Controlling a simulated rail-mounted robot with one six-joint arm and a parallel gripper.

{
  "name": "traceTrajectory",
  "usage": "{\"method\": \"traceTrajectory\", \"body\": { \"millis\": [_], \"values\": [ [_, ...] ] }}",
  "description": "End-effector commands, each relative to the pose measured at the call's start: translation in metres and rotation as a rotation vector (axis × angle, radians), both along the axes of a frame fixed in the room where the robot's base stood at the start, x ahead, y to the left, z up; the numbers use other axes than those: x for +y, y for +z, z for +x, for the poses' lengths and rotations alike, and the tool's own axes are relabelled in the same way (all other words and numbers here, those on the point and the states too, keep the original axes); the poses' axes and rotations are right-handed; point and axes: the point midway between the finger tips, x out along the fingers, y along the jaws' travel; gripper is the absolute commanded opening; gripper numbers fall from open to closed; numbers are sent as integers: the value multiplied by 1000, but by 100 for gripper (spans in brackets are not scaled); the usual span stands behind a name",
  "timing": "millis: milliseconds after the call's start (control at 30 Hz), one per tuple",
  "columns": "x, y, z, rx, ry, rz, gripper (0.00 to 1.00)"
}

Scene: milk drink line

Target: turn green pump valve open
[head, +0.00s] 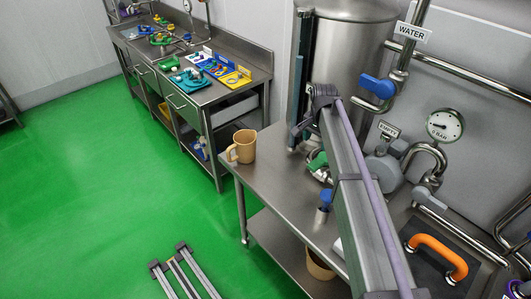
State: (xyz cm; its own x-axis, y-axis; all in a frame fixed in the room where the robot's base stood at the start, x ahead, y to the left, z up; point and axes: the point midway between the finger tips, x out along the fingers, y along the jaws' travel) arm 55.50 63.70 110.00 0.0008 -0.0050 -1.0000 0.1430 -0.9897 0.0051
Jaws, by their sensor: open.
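The green valve handle (317,161) sits low on the steel pipework at the foot of the tank, just left of my arm. My arm (350,180) crosses in front of the pump area and hides part of the pipework. My gripper (299,131) shows small and dark below the far end of the arm, in front of the tank's lower left side. It is open, with nothing seen in it. It appears a little above and left of the green handle. I cannot tell their distance in depth or any contact.
A blue valve handle (378,87) is on the pipe below the WATER sign (412,32). A tan jug (241,147) stands at the left end of the steel table (270,167). A gauge (445,125) and an orange handle (437,257) are at the right. Green floor lies open at left.

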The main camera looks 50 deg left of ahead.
Motion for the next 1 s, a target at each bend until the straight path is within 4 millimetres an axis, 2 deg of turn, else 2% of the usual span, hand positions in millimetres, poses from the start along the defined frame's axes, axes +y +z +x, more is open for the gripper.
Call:
{"method": "traceTrajectory", "body": {
  "millis": [100, 267, 367, 700, 833, 1000],
  "values": [
    [-2, 0, 0, -1, -103, 0, 66],
    [-3, -6, 0, -1, -108, 0, 66],
    [-3, -19, 0, -1, -107, 0, 66],
    [-3, -98, 0, -1, -106, 0, 66],
    [-4, -111, 0, -1, -106, 0, 66],
    [-4, -109, 0, -1, -106, 0, 66]
  ]
}}
